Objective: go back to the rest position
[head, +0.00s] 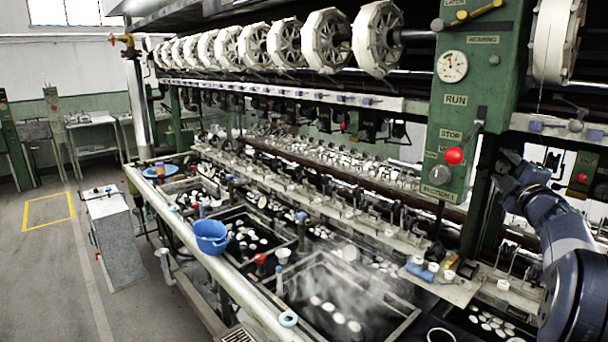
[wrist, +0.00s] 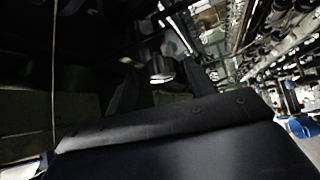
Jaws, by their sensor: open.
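My arm rises at the right edge of the head view. My gripper (head: 507,172) is at its upper end, held up just right of the green control panel (head: 462,110). In the wrist view my gripper (wrist: 165,82) shows as two dark fingers standing apart, so it is open. I see nothing held between the fingers. The wrist view is dark and tilted, with part of the machine behind the fingers. In the head view the fingertips are small and dark against the machine, so their gap is hard to make out there.
Below are steaming basins (head: 385,335) with white cocoons, and a blue bowl (head: 211,236) on the front rim. White reels (head: 378,38) line the top. The floor (head: 40,280) at left is open.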

